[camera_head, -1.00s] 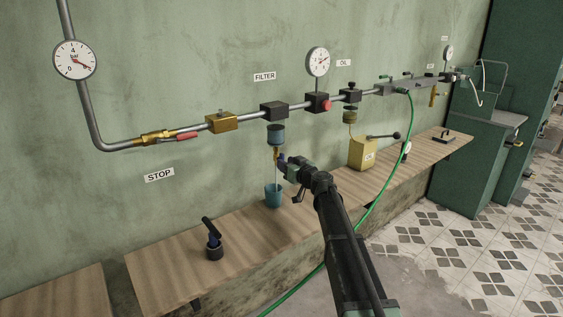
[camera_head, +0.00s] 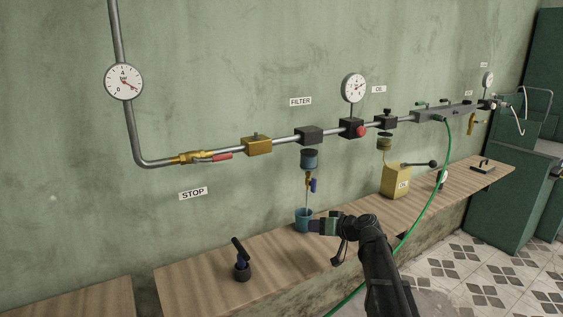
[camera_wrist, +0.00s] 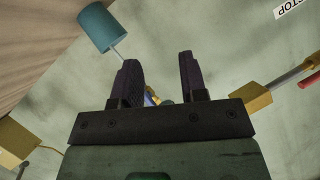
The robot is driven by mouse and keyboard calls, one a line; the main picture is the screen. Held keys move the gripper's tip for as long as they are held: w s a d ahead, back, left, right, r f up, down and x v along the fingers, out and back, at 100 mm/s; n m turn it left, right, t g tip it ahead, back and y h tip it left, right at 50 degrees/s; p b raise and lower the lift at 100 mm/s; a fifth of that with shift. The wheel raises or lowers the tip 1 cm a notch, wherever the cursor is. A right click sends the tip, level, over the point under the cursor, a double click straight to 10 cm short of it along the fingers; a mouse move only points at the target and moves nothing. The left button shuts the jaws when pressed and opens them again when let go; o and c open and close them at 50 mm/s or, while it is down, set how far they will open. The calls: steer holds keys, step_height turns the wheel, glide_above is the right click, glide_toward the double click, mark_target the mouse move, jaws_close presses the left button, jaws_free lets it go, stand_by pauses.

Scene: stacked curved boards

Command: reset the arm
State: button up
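My gripper (camera_head: 312,226) is low in the head view, pointing left, just right of the blue cup (camera_head: 303,214) on the wooden shelf. In the wrist view its two dark fingers (camera_wrist: 160,78) are spread apart with nothing held between them. The brass drain valve (camera_head: 308,178) with its blue handle (camera_head: 313,186) hangs under the filter bowl (camera_head: 309,159), above my gripper. A thin pale stream runs from it down to the cup. In the wrist view the blue cup (camera_wrist: 98,28) is upper left, and the valve is partly hidden behind the fingers.
The wall pipe carries a red-handled valve (camera_head: 205,157), a brass block (camera_head: 257,145), the filter (camera_head: 310,135) and gauges (camera_head: 354,88). On the shelf (camera_head: 200,272) stand a black-handled fixture (camera_head: 241,262) and a yellow oil can (camera_head: 396,180).

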steer(key=s+d+m+g+h+p, duration=0.1)
steer(key=s+g+h+p, duration=0.3)
steer(key=s, duration=1.1)
steer(key=s+d+f+m+g+h+p, duration=0.1)
steer(key=s+g+h+p, duration=0.3)
steer(key=s, duration=1.2)
steer(key=shift+s+f+m+g+h, duration=0.25)
steer(key=shift+m+g+h, duration=0.45)
steer(key=shift+h, duration=0.2)
steer(key=shift+w, duration=0.1)
steer(key=shift+c, duration=0.4)
stand_by(0.5)
